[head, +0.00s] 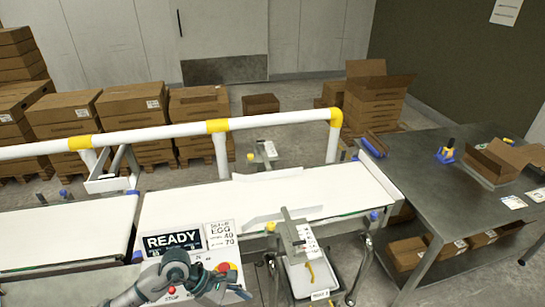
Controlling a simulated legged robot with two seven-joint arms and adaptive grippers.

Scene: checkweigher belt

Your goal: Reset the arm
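My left arm comes in at the bottom left. Its dark grey gripper (205,284) is in front of the control box below the belt, close to a red button (223,267). Its fingers are small and bunched against the box, so I cannot tell whether they are open or shut. No held object shows at it. It covers part of the control box and its lettering. My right gripper is not in view.
A bin (312,277) hangs below. A steel table (425,180) stands right.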

